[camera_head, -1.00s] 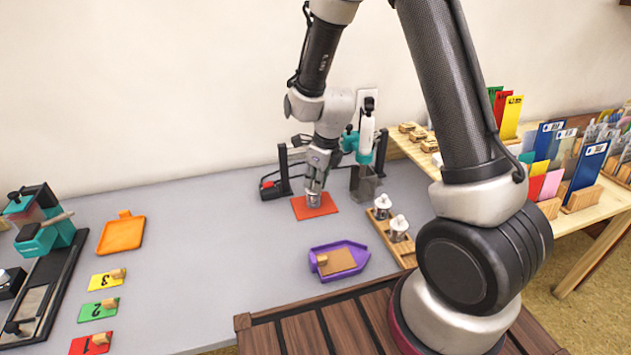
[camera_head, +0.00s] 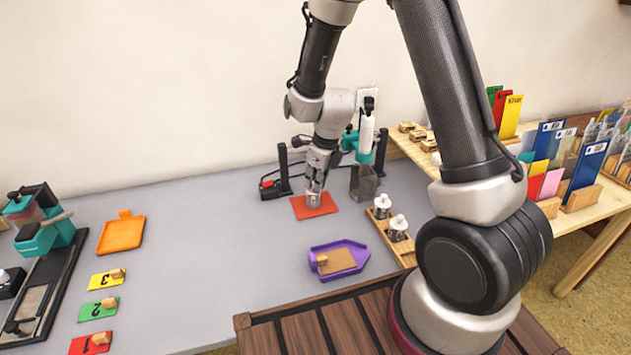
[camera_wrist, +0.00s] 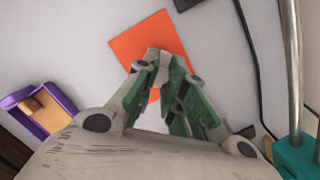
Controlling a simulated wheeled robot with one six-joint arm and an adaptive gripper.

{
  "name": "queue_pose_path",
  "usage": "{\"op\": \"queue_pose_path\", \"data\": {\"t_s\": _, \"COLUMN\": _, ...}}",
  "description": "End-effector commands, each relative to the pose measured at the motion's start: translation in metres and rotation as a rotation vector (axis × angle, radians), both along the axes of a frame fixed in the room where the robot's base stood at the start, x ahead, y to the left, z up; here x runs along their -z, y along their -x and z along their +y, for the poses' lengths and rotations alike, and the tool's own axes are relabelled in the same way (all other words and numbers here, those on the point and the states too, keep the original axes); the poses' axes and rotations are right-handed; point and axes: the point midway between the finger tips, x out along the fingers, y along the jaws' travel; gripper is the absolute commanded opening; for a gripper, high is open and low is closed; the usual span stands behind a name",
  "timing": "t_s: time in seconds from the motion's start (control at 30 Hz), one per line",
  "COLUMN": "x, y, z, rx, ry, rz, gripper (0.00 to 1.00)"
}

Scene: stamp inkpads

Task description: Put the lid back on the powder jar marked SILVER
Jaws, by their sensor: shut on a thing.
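My gripper (camera_head: 314,193) points down over the orange-red mat (camera_head: 328,207) at the back of the grey table. It is shut on a small silver-grey cylindrical piece (camera_head: 313,201), low over the mat. The fingers hide part of it, so I cannot tell whether it is a lid alone or a lidded jar, or whether it touches the mat. In the wrist view, the green-lined fingers (camera_wrist: 160,72) meet over the mat (camera_wrist: 172,36). Two small jars with pale tops, one farther (camera_head: 382,203) and one nearer (camera_head: 397,225), stand in a wooden rack. No SILVER marking is readable.
A teal-and-white device (camera_head: 365,145) stands close to the right of my gripper, with a black frame (camera_head: 283,170) behind. A purple tray (camera_head: 345,270) lies in front. An orange tray (camera_head: 121,235) and numbered cards lie left. The table's middle is clear.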

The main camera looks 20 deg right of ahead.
Motion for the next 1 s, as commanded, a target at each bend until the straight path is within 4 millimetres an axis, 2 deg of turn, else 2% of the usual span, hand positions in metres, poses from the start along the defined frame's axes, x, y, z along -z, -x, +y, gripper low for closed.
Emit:
{"op": "queue_pose_path", "data": {"t_s": 0.13, "x": 0.0000, "y": 0.0000, "z": 0.0000, "rx": 0.000, "ry": 0.000, "rz": 0.000, "gripper": 0.00}}
{"op": "queue_pose_path", "data": {"t_s": 0.17, "x": 0.0000, "y": 0.0000, "z": 0.0000, "rx": 0.000, "ry": 0.000, "rz": 0.000, "gripper": 0.17}}
{"op": "queue_pose_path", "data": {"t_s": 0.27, "x": 0.0000, "y": -0.0001, "z": 0.0001, "rx": 0.000, "ry": 0.000, "rz": 0.000, "gripper": 0.35}}
{"op": "queue_pose_path", "data": {"t_s": 0.5, "x": 0.0000, "y": 0.0000, "z": 0.0000, "rx": 0.000, "ry": 0.000, "rz": 0.000, "gripper": 0.37}}
{"op": "queue_pose_path", "data": {"t_s": 0.63, "x": 0.0000, "y": 0.0000, "z": 0.0000, "rx": 0.000, "ry": 0.000, "rz": 0.000, "gripper": 0.58}}
{"op": "queue_pose_path", "data": {"t_s": 1.0, "x": -0.0026, "y": -0.0002, "z": 0.0001, "rx": 0.000, "ry": -0.001, "rz": -0.001, "gripper": 0.58}}
